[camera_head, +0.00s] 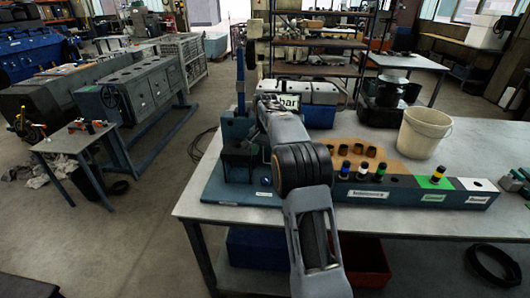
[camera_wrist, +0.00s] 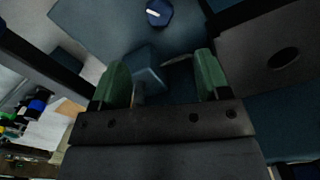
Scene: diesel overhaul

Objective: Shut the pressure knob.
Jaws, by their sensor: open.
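My gripper (camera_wrist: 164,78) is open in the wrist view, with a green fingertip on each side. Between and beyond the fingers are a blue block (camera_wrist: 148,68) and a thin metal rod (camera_wrist: 202,60); I cannot tell whether either is touched. A round dark blue knob with a white mark (camera_wrist: 158,13) lies beyond the fingers at the top edge. In the head view, a blue test stand (camera_head: 238,135) with a tall lever stands on a blue base plate (camera_head: 225,190). My arm hides part of it and the gripper. No part is clearly identifiable as the pressure knob.
On the workbench (camera_head: 470,140) are a cream bucket (camera_head: 423,132), a long labelled rack (camera_head: 400,190) with several coloured parts, and an orange-brown board (camera_head: 345,148) with dark rings.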

